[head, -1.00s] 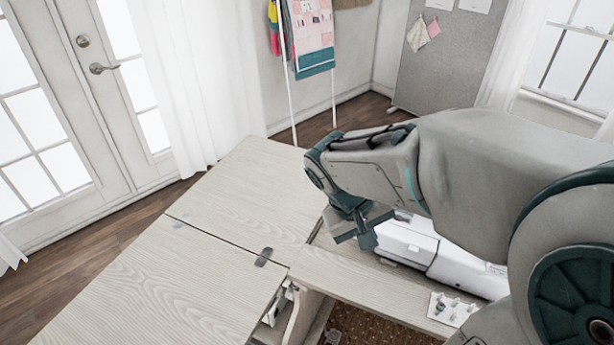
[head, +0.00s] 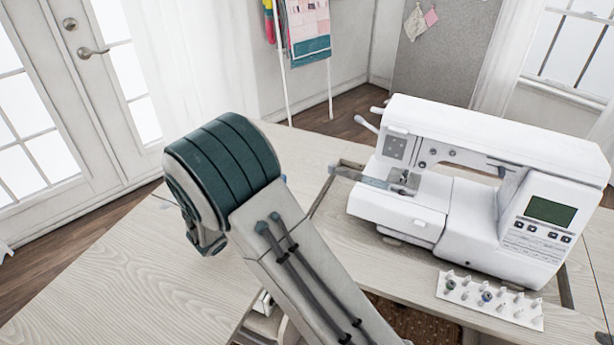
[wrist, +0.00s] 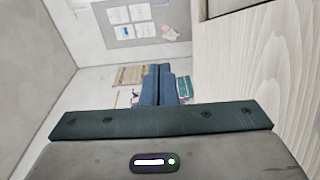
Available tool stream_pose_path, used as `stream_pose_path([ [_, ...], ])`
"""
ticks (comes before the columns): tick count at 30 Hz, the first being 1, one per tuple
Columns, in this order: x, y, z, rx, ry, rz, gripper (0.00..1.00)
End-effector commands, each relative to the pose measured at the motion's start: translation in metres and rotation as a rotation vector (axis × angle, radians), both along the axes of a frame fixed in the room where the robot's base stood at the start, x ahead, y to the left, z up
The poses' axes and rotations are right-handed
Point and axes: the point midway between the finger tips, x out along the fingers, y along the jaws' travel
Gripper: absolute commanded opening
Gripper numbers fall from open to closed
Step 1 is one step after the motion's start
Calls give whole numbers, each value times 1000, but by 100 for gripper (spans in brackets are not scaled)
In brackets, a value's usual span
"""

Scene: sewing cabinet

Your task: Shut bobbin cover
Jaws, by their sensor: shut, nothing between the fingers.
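The white sewing machine (head: 490,140) stands on the cabinet at the right in the head view. A thin grey-blue plate (head: 372,181) shows at the left of its bed, below the needle area. It may be the bobbin cover, but I cannot tell this or how far open it is. My gripper (wrist: 160,84) is shut and empty in the wrist view, pointing towards the far wall, with the machine out of that view. In the head view my arm is bent at the left, apart from the machine, and hides the fingertips.
A white tray of small bobbins and feet (head: 490,299) lies in front of the machine. The wooden cabinet top (head: 110,270) is bare at the left. An opening in the cabinet lies below the machine. A rack with cloth (head: 308,40) stands behind.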

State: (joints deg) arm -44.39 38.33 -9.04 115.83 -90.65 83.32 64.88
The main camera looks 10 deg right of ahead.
Motion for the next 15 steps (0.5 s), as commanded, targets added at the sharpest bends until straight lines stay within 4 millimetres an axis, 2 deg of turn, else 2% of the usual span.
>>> stream_pose_path([
  [5, 15, -19, 1, -1, -2, -4, 0],
  [15, 62, -74, 1, -1, 2, -5, 0],
])
